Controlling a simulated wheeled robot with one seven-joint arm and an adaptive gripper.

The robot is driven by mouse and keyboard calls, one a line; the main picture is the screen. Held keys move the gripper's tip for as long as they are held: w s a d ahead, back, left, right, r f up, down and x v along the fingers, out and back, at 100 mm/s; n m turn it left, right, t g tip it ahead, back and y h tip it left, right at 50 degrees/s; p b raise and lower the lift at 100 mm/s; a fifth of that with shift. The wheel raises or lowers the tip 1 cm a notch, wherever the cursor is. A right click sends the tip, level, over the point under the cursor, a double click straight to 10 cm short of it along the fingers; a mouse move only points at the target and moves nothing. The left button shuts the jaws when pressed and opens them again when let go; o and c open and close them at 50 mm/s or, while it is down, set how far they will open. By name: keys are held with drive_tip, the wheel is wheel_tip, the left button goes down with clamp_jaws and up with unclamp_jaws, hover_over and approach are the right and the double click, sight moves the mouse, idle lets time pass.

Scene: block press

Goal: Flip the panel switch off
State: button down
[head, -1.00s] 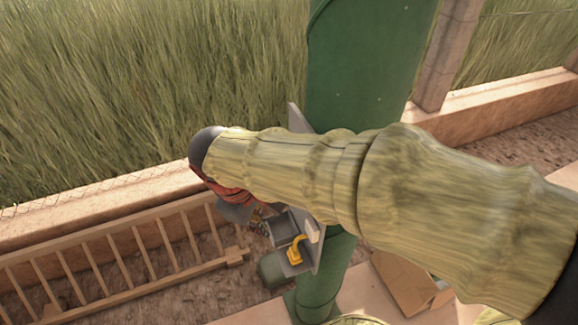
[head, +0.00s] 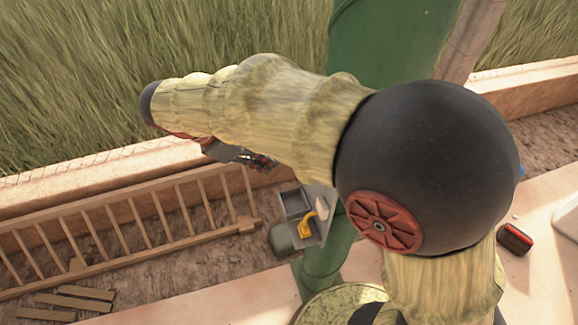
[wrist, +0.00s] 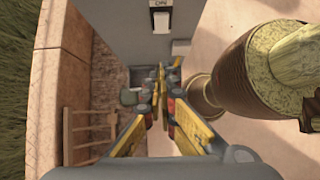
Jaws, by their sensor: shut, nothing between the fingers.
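The grey panel (head: 326,212) is fixed to the green post, and my arm hides part of it in the head view. In the wrist view the panel (wrist: 125,35) fills the top middle. A white switch (wrist: 161,22) with a small label above it is on it near the top edge. Whether the switch is on or off cannot be read. My gripper (head: 268,162) is shut and empty, up and left of the panel in the head view. In the wrist view its yellow and dark fingers (wrist: 158,78) meet below the switch, with no contact visible.
A yellow part (head: 306,226) and an open grey box (head: 293,203) are at the panel. The green post (head: 400,50) stands behind my arm. A wooden ladder (head: 125,215) lies at left along a low wall. A red-black object (head: 515,238) lies at right.

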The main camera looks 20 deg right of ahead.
drive_tip(key=d+r+p+x, duration=0.1)
drive_tip(key=d+x, duration=0.1)
drive_tip(key=x, duration=1)
drive_tip(key=shift+d+r+p, duration=0.25)
drive_tip(key=shift+p, duration=0.05)
drive_tip(key=shift+d+r+h+p, duration=0.35)
drive_tip(key=shift+r+h+p, duration=0.25)
drive_tip(key=shift+p, duration=0.1)
